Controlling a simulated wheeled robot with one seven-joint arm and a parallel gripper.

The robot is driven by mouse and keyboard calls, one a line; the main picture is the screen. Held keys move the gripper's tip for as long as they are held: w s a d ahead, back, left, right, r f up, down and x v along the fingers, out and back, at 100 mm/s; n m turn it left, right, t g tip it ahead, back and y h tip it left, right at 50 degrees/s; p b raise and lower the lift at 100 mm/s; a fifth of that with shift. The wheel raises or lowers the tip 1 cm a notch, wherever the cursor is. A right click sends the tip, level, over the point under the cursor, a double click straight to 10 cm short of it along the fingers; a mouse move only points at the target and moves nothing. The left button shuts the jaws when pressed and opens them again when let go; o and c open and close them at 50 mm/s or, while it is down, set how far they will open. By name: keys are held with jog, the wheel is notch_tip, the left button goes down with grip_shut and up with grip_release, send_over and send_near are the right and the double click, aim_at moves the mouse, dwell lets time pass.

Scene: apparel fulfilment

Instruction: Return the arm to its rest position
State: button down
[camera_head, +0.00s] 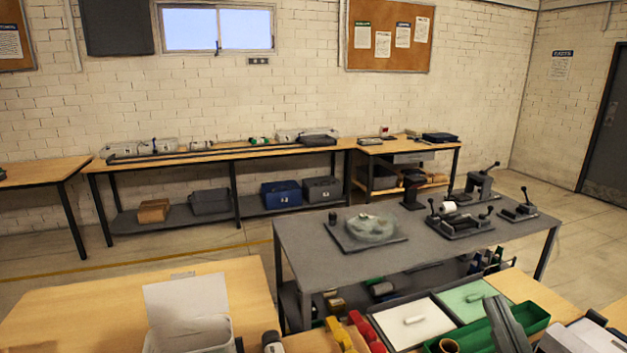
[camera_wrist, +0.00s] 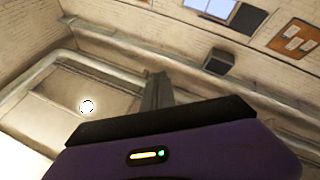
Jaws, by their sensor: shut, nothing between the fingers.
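My gripper (camera_wrist: 157,88) shows in the wrist view as a pair of grey fingers, shut together and empty, beyond the black edge of a purple housing with a small lit indicator. The wrist camera looks up past them at the brick wall and ceiling, tilted. The fingers touch nothing that I can see. In the head view I cannot clearly make out my arm.
A grey table (camera_head: 455,262) with clamp-like tools and a clear bagged item stands ahead. Wooden benches (camera_head: 130,295) lie in front, with a white bin (camera_head: 203,335) and a green tray (camera_head: 527,316). Open floor (camera_head: 150,258) lies beyond, before the wall bench.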

jog(key=s+a+f+m+g+h+b, duration=0.1)
jog(key=s+f+m+g, duration=0.4)
jog(key=s+f, duration=2)
jog(key=s+a+g, duration=0.1)
jog(key=s+g, duration=0.2)
jog(key=shift+f+m+g+h, duration=0.3)
jog(key=shift+f+g, duration=0.05)
jog(key=shift+g, duration=0.05)
jog(key=shift+s, duration=0.1)
